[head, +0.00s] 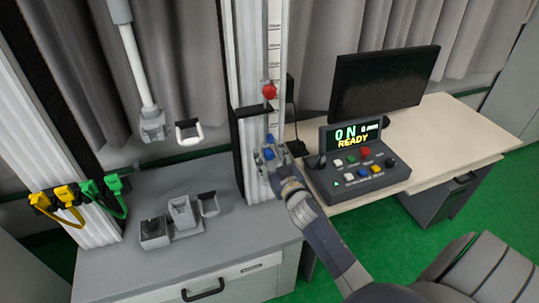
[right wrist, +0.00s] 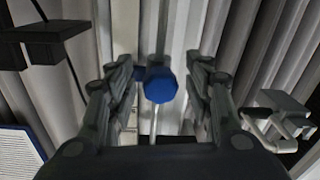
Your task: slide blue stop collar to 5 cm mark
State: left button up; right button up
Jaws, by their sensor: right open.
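The blue stop collar (head: 269,153) is on the narrow scale rail (head: 274,55) of the drop tower, low down, below a red knob (head: 269,91). Its round blue knob (right wrist: 161,86) shows in the right wrist view, between my open fingers. My right gripper (head: 279,162) is at the collar, reaching in from the lower right. Its fingers stand to either side of the knob with visible gaps, so they are not closed on it. The scale's numbers are too small to read, and the gripper partly hides the rail near the collar. My left gripper is not in view.
A control box (head: 352,165) with a lit READY display and coloured buttons sits right of the rail. A black monitor (head: 384,80) stands behind it. Grey block-like holders (head: 182,212) stand on the bench at left. Yellow and green hooked pieces (head: 66,194) hang at far left.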

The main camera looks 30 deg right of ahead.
aim_at(270, 151)
grip_shut()
notch_tip(270, 151, up, 7)
jog(key=p, duration=0.6)
jog(key=shift+r, duration=0.2)
grip_release()
jog(key=shift+f, duration=0.1)
jog(key=s+a, duration=0.2)
jog(key=s, duration=0.9)
jog(key=shift+s, duration=0.4)
